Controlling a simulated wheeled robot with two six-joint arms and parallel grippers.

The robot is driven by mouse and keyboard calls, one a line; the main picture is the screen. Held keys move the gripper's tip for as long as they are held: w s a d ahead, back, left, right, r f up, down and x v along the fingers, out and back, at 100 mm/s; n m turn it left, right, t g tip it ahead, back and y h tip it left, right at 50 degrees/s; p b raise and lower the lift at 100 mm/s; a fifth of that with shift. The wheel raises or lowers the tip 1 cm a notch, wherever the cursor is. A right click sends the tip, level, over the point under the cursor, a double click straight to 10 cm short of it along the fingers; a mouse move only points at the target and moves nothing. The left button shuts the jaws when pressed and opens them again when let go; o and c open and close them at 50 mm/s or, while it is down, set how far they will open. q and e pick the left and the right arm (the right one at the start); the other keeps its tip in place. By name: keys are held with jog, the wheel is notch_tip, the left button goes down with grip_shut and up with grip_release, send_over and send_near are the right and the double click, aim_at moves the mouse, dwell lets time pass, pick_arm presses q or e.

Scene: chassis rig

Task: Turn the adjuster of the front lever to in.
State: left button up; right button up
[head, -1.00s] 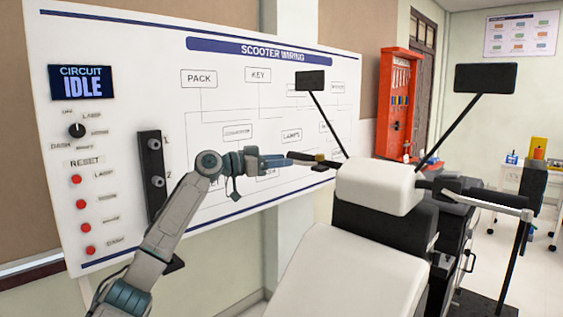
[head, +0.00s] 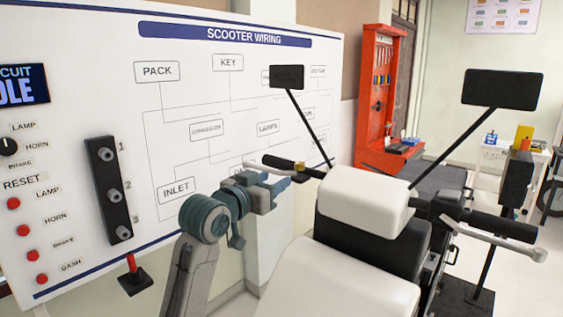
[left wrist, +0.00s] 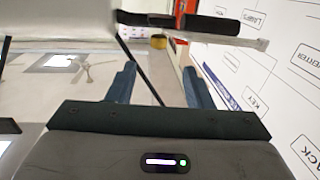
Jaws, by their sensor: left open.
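The scooter's left handlebar has a black grip (head: 277,161) and a pale lever (head: 254,165). A small yellow-brass piece (head: 299,167) sits at the grip's inner end; it may be the adjuster, but its setting is too small to read. In the left wrist view the yellow piece (left wrist: 158,41), black grip (left wrist: 205,24) and lever (left wrist: 225,40) lie beyond my fingertips. My left gripper (head: 285,182) is just below and in front of the grip in the head view. It is open and empty; its blue fingers show apart in the left wrist view (left wrist: 160,78). My right gripper is out of view.
The white scooter front (head: 368,203) stands right of my left gripper, with mirrors (head: 287,77) on thin stalks above. The wiring board (head: 215,110) stands behind and left. A red tool rack (head: 379,95) is at the back.

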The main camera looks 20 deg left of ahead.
aim_at(296, 167)
pick_arm(q)
jog(key=p+x, duration=0.3)
jog(key=x, duration=0.7)
jog(key=shift+d+r, duration=0.1)
jog(key=shift+d, duration=0.05)
jog(key=shift+c, duration=0.5)
jog(key=c, duration=0.9)
jog(key=shift+w+a+m+g+h+b, duration=0.1)
jog(key=shift+m+g+h+b, duration=0.1)
jog(key=shift+m+h, duration=0.25)
jog(key=shift+a+m+g+h+b, duration=0.1)
jog(key=shift+m+h+b, duration=0.15)
jog(key=shift+h, duration=0.4)
jog(key=m+g+h+b, duration=0.1)
jog(key=h, duration=0.1)
jog(key=m+g+h+b, duration=0.1)
jog(key=m+h, duration=0.1)
jog(key=shift+w+a+b, duration=0.15)
jog(key=shift+a+b, duration=0.05)
jog(key=shift+b, duration=0.2)
